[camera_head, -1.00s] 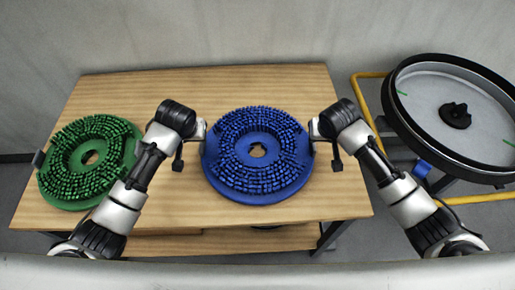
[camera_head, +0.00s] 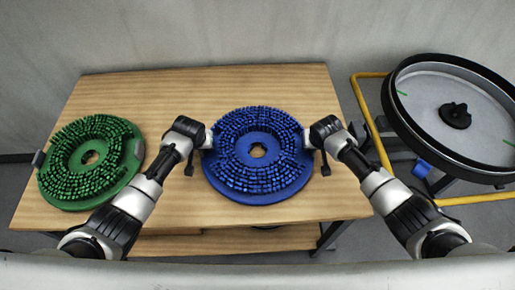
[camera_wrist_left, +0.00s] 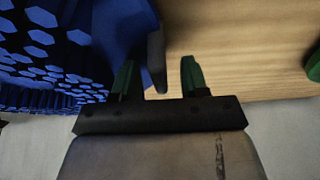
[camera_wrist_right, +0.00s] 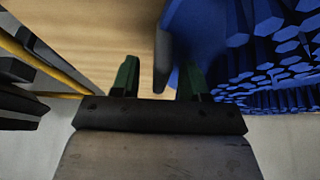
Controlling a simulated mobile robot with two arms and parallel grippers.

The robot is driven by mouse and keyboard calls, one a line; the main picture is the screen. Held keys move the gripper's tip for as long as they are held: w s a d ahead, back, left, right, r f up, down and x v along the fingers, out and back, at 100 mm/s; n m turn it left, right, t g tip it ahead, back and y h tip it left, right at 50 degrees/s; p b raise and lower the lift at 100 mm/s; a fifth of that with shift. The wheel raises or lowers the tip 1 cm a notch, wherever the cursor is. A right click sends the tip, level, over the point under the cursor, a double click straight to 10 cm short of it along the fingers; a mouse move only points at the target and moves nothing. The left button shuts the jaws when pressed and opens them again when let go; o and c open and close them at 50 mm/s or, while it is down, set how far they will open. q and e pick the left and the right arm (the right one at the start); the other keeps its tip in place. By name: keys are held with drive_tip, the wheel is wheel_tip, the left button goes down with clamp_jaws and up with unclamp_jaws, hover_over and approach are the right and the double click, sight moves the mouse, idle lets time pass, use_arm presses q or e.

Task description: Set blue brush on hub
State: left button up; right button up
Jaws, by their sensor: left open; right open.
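The blue brush (camera_head: 257,180) is a round disc with bristles up and a centre hole, lying on the wooden table. My left gripper (camera_head: 208,138) is at its left edge and my right gripper (camera_head: 307,138) at its right edge. In the left wrist view, my open fingers (camera_wrist_left: 158,62) stand on either side of a dark tab (camera_wrist_left: 157,72) at the brush's edge. In the right wrist view, my open fingers (camera_wrist_right: 158,64) likewise straddle a dark tab (camera_wrist_right: 161,70). The black hub (camera_head: 455,115) sits in the middle of the round tank (camera_head: 425,100) at right.
A green brush (camera_head: 66,180) lies on the left of the table (camera_head: 180,90). A yellow rail frame (camera_head: 370,105) runs around the tank, beyond the table's right edge. A blue block (camera_head: 422,168) is at the tank's near side. Bare wood separates the two brushes.

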use_arm(q)
clamp_jaws()
use_arm(e)
clamp_jaws()
use_arm(q)
drive_tip(key=shift+w+r, duration=0.1)
drive_tip(key=shift+r, duration=0.1)
use_arm(e)
drive_tip(key=shift+w+r, duration=0.15)
drive_tip(key=shift+r, duration=0.1)
